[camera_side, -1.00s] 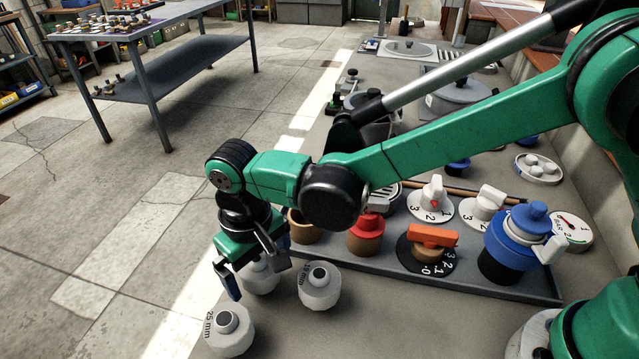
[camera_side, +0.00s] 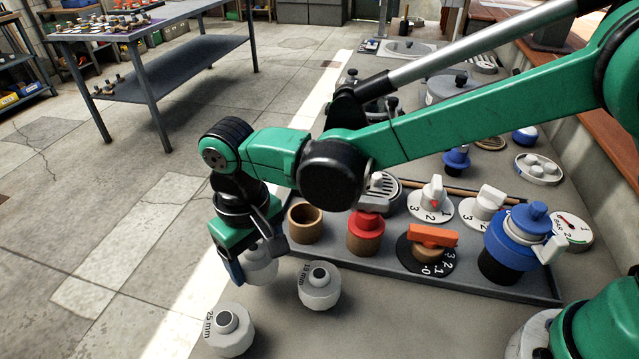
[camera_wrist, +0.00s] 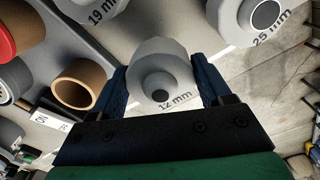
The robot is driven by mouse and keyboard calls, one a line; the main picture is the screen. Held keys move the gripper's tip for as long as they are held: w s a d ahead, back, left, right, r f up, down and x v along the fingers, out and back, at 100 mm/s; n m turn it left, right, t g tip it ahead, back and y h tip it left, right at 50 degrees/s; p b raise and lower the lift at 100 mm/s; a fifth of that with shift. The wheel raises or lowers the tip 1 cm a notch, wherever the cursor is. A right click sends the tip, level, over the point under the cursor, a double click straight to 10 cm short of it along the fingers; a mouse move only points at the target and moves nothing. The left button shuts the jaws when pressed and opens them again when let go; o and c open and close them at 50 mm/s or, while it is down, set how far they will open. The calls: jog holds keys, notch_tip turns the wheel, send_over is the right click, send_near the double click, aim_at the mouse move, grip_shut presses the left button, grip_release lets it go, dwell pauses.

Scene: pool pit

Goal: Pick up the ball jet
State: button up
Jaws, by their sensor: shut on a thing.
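The ball jet held by my gripper is a white faceted piece marked 12 mm (camera_wrist: 160,72); it also shows in the side view (camera_side: 262,268), partly hidden behind a finger. My gripper (camera_wrist: 160,88) is shut on it, with one dark blue finger on each side. In the side view my gripper (camera_side: 258,262) points down at the front left. Two similar white jets stand apart from it: one marked 19 mm (camera_side: 320,290) to the right and one marked 25 mm (camera_side: 230,332) nearer the camera.
A grey tray (camera_side: 470,283) to the right holds an empty brown cup (camera_side: 305,224), a red-capped piece (camera_side: 366,234), an orange-handled knob (camera_side: 432,238) and a blue valve (camera_side: 516,240). Open floor (camera_side: 120,220) lies to the left.

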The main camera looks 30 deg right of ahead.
aim_at(256, 253)
notch_tip(256, 253, up, 18)
jog(key=shift+f, duration=0.2)
jog(key=shift+w, duration=0.1)
jog(key=w+d+f, duration=0.2)
jog(key=d+f, duration=0.3)
jog(key=f, duration=0.2)
jog(key=w+d+f, duration=0.3)
jog(key=d+f, duration=0.2)
jog(key=f, duration=0.2)
jog(key=shift+f, duration=0.15)
dwell(1.3)
jog(key=shift+f, duration=1.25)
jog(key=shift+f, duration=0.3)
dwell(0.4)
